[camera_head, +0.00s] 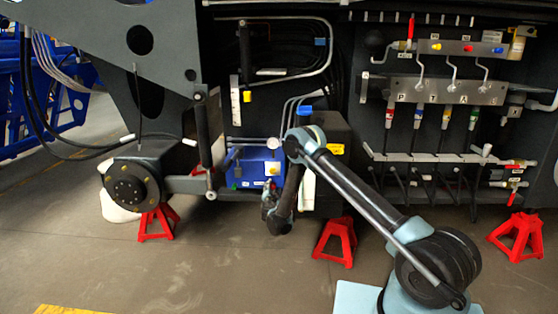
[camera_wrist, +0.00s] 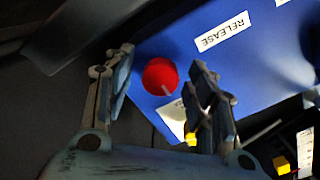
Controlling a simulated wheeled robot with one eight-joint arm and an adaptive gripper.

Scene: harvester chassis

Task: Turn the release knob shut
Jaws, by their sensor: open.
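The release knob (camera_wrist: 160,76) is round and red. It sits on a blue panel (camera_wrist: 262,50) beside a white label (camera_wrist: 223,31) reading RELEASE, in the wrist view. My gripper (camera_wrist: 163,62) is open, with one finger on each side of the knob. I cannot tell whether either finger touches it. In the head view the blue box (camera_head: 240,182) is low under the chassis, and my gripper (camera_head: 268,196) is in front of its lower right part. The knob cannot be made out clearly there.
A dark block (camera_head: 325,135) stands right of the blue box. Red stands (camera_head: 336,243) and (camera_head: 157,222) hold the chassis on either side. A valve panel (camera_head: 440,90) with hoses is at right. A yellow part (camera_wrist: 282,164) lies near the right finger. The floor in front is clear.

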